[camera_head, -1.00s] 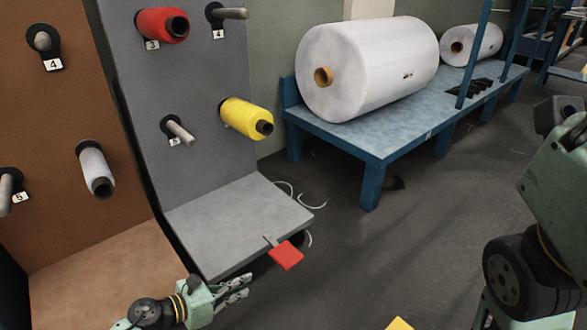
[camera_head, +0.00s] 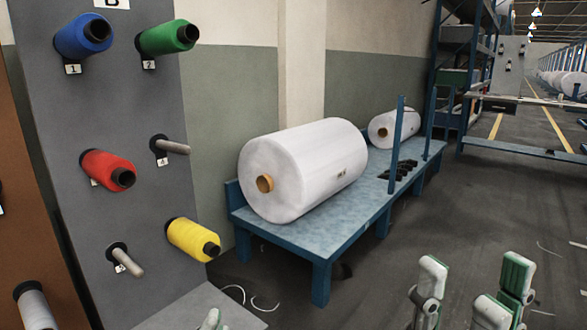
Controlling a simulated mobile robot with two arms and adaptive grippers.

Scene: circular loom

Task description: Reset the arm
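My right gripper (camera_head: 472,280) shows at the bottom right in the head view, with pale green fingers pointing up. Its fingers are spread with a gap between them, and nothing is in the gap. Only a fingertip of my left gripper (camera_head: 211,320) shows at the bottom edge, in front of the grey ledge (camera_head: 195,308). The rest of the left gripper is out of the picture, so its opening cannot be told.
A grey board (camera_head: 75,130) at left carries blue (camera_head: 83,35), green (camera_head: 168,38), red (camera_head: 108,170) and yellow (camera_head: 193,239) spools and bare pegs. A blue bench (camera_head: 300,243) holds large white rolls (camera_head: 303,172). Floor beyond the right gripper is open.

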